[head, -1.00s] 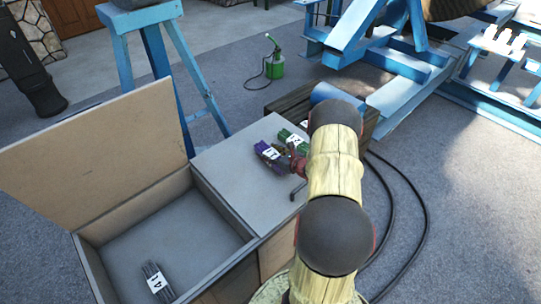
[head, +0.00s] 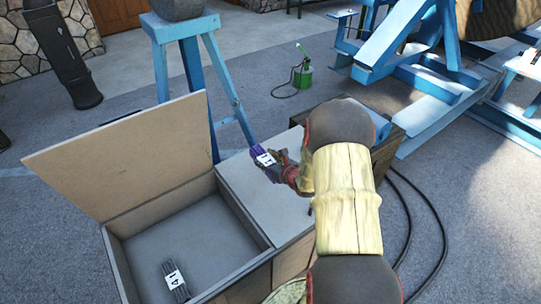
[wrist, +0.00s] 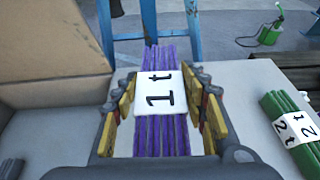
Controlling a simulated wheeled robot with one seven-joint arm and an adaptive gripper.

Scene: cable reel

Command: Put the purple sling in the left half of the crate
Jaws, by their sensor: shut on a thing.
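The purple sling (head: 256,149) is a bundle with a white "1 t" label. My gripper (head: 283,170) is shut on it, seemingly just above the grey box top. In the wrist view the purple sling (wrist: 160,58) lies lengthwise between the two yellow-padded fingers of my gripper (wrist: 160,108), its label between them. The open crate (head: 243,222) is to the left of my gripper, its tan lid (head: 120,160) raised at the far left. A grey sling labelled "4 t" (head: 176,285) lies on the crate floor near the front; the rest of the visible floor is bare.
A green sling labelled "2 t" (wrist: 285,104) lies on the box top (wrist: 240,75) right of my gripper; my arm hides it in the head view. A blue stand (head: 190,85) rises behind the crate. A green sprayer (head: 303,75) stands farther back.

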